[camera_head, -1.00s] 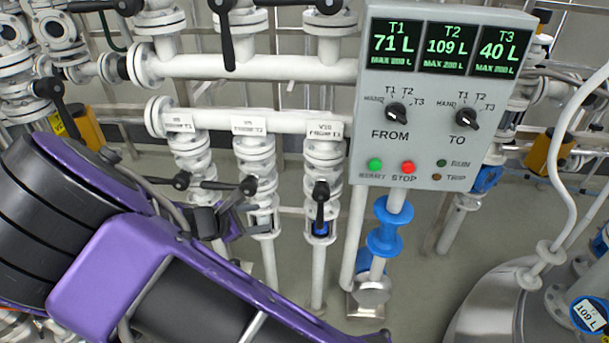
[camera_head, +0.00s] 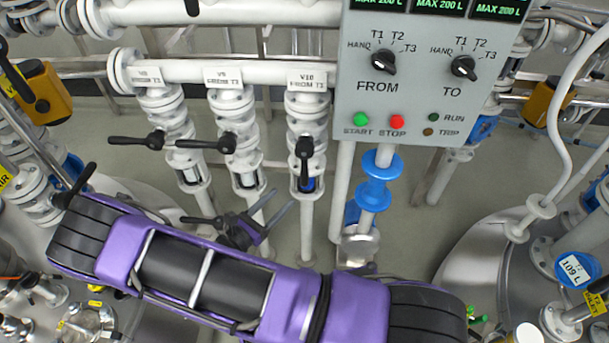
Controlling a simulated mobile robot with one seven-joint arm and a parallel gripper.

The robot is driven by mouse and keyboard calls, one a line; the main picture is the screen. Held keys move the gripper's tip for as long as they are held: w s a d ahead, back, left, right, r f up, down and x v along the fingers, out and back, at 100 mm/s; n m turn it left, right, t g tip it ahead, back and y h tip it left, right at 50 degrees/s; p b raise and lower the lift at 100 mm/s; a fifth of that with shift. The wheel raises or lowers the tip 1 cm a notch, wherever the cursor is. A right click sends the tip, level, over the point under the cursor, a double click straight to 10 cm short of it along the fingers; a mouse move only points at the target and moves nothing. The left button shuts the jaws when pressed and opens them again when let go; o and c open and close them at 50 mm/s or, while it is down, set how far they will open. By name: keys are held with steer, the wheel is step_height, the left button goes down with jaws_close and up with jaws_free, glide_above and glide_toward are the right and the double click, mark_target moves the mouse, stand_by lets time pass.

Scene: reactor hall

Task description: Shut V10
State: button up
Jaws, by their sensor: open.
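Valve V10 (camera_head: 306,118) is the right one of three valves hanging from the white pipe, with the label "V10 FROM T1" above it. Its black lever (camera_head: 304,153) points straight down, in line with its pipe. Blue shows in the glass section (camera_head: 307,184) just below. My gripper (camera_head: 279,207) is open and empty, below and left of V10's lever and apart from it. My purple arm runs across the bottom of the view.
Two neighbouring valves have levers lying crosswise: the left lever (camera_head: 137,142) and the middle lever (camera_head: 205,143). The grey control panel (camera_head: 410,105) is close on V10's right, above a blue pipe fitting (camera_head: 376,180). A steel tank (camera_head: 470,270) stands lower right.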

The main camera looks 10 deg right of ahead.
mark_target(302, 178)
steer(key=x, duration=1.1)
steer(key=shift+w+d, duration=0.1)
steer(key=shift+w, duration=0.05)
jaws_close()
stand_by(0.9)
